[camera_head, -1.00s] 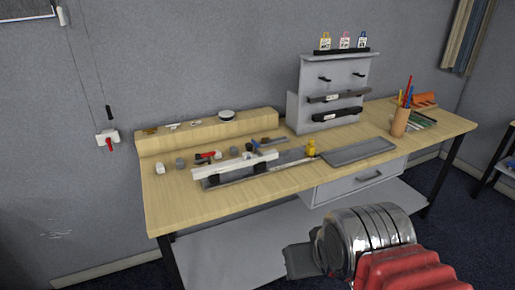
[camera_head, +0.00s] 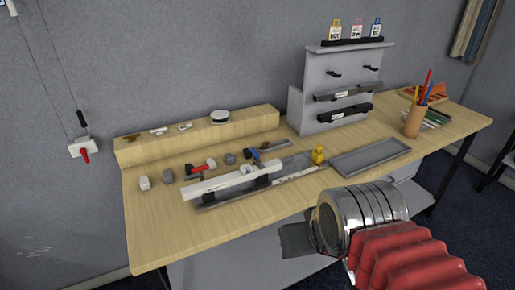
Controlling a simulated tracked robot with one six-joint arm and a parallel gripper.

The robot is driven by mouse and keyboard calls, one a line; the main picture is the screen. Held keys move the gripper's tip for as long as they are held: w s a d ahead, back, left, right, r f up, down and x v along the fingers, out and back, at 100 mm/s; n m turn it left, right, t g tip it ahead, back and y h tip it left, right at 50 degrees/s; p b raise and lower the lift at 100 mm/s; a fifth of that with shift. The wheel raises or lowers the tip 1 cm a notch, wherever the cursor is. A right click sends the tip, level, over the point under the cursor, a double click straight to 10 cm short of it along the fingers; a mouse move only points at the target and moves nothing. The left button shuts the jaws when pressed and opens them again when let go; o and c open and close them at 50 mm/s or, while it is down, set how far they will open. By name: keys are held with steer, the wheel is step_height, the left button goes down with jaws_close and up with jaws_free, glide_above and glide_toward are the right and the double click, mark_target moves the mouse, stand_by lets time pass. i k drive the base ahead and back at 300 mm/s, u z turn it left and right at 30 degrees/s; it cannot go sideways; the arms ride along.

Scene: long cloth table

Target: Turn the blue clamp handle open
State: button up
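A small blue handle (camera_head: 255,154) stands up at the back of a fixture on the wooden table, just behind a white bar (camera_head: 217,182). The bar lies on black supports over a grey base plate (camera_head: 292,175). Whether the handle is open or closed cannot be told at this size. My gripper (camera_head: 290,240) is in front of the table's front edge, right of and nearer than the blue handle, well apart from it. Its dark end points left. Its fingers cannot be made out clearly.
A red-handled piece (camera_head: 203,167) and grey blocks (camera_head: 167,176) lie left of the blue handle. A yellow item (camera_head: 318,154) and a grey tray (camera_head: 369,157) are to its right. A grey rack (camera_head: 340,88) and a pencil cup (camera_head: 414,120) stand farther right. The front left tabletop is clear.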

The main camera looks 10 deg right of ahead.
mark_target(256, 156)
steer(key=i, duration=0.4)
steer(key=z, duration=0.05)
steer(key=k, duration=0.5)
steer(key=u, duration=0.8)
steer(key=i, duration=0.7)
steer(key=z, duration=0.1)
